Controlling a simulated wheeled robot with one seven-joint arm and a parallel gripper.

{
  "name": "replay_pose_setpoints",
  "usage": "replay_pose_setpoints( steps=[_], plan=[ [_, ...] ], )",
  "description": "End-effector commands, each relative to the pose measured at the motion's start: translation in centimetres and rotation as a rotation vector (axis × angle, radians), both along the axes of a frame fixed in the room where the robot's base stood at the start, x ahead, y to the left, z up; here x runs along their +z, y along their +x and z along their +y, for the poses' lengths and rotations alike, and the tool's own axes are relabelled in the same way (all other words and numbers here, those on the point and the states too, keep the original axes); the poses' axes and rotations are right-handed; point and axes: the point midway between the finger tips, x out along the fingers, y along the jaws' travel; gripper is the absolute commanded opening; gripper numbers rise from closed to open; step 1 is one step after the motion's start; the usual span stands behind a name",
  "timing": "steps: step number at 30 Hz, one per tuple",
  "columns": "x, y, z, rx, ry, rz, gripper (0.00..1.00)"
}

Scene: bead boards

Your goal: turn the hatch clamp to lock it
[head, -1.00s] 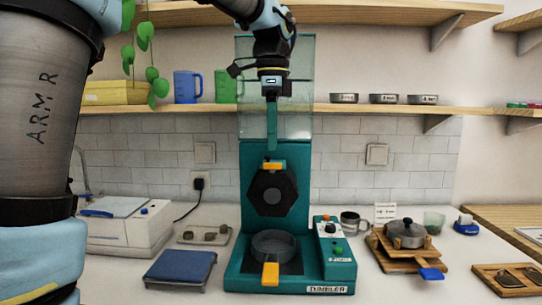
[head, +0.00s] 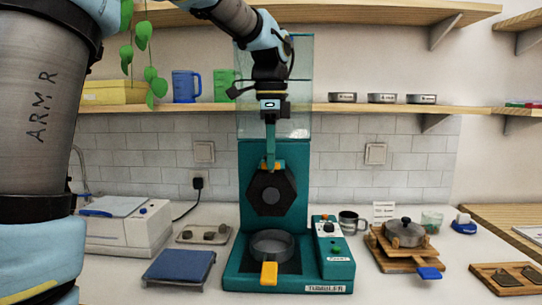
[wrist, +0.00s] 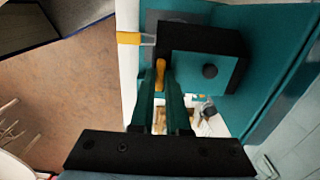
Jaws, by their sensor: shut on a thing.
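The teal tumbler machine (head: 300,190) stands on the counter with a black hexagonal drum (head: 252,190) on its upright back. The orange hatch clamp (head: 278,166) is at the drum's top edge, partly hidden behind my fingers in the head view. My gripper (head: 270,162) points straight down from above and is shut on the clamp. In the wrist view the orange clamp (wrist: 160,72) sits between the tips of my two teal fingers (wrist: 161,92), beside the black drum (wrist: 200,55).
A round grey dish (head: 272,244) with an orange handle (head: 269,273) sits below the drum. A control box (head: 334,245) is at its right. A blue-topped box (head: 180,267) and a wooden board with a lidded pot (head: 405,233) flank the machine. The shelf (head: 370,108) runs behind my wrist.

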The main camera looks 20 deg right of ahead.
Motion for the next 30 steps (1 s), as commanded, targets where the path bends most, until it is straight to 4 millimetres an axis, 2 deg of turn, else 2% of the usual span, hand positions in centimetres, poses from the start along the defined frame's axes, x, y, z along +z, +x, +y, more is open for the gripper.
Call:
replay_pose_setpoints(
  steps=[20,30],
  plan=[
    [0.08,-0.05,0.01,-0.019,0.001,0.002,0.00],
    [0.31,-0.05,0.00,-0.201,0.001,0.002,0.00]
  ],
)
